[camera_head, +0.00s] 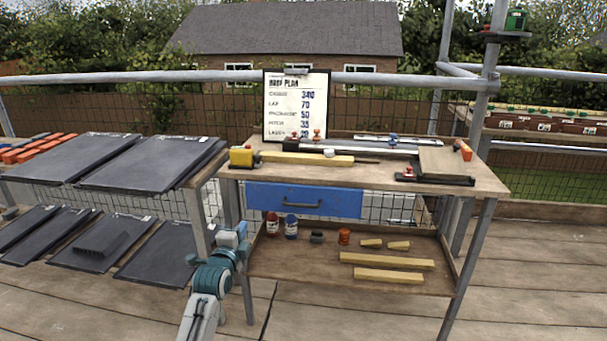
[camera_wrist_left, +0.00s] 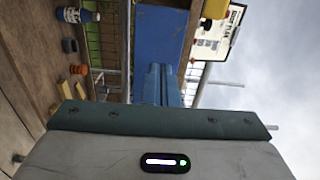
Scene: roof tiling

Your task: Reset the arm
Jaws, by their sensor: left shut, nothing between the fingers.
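My left arm comes in at the bottom of the head view. Its gripper (camera_head: 238,232) is shut and empty, in front of the left front leg of the workbench (camera_head: 385,172). In the left wrist view the shut fingers (camera_wrist_left: 160,85) show in front of the bench's blue drawer (camera_wrist_left: 163,40). The drawer also shows shut in the head view (camera_head: 305,200). My right gripper is in neither view.
A shelf rack with dark slates (camera_head: 150,165) stands left of the bench. The lower shelf (camera_head: 300,262) holds bottles and timber pieces. A clipboard (camera_head: 296,105) and tools stand on the bench top. Wooden deck (camera_head: 360,325) lies clear in front.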

